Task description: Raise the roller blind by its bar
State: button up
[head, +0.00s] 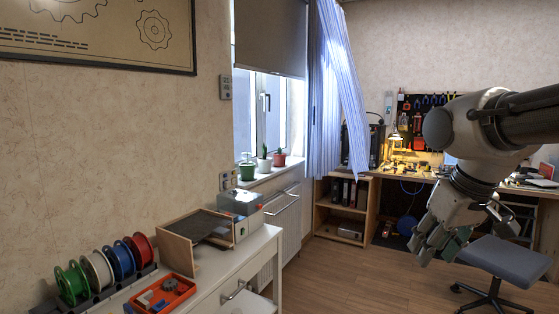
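The roller blind (272,35) is a grey sheet hanging over the upper part of the window, partly lowered. Its bottom bar (270,72) runs along the lower edge of the sheet, above the window handle. My gripper (432,250) is at the right, pointing down, well apart from the blind and lower than its bar. It is seen from behind and small; I cannot tell whether its fingers are open or shut. No held object shows.
A striped curtain (338,95) hangs right of the blind. Potted plants (263,163) stand on the windowsill. A white table (235,275) with spools and boxes is in front. A workbench (405,172) and chair (503,258) stand right. Open floor lies between.

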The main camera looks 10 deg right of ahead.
aim_at(270, 36)
jog(key=i+l+u, duration=0.15)
jog(key=i+l, duration=0.25)
jog(key=i+l+u, duration=0.1)
jog(key=i+l, duration=0.3)
jog(key=i+l+u, duration=0.15)
jog(key=i+l, duration=0.25)
jog(key=i+l+u, duration=0.1)
jog(key=i+l, duration=0.25)
jog(key=l, duration=0.25)
jog(key=i+l+u, duration=0.15)
jog(key=i+l, duration=0.2)
jog(key=l, duration=0.15)
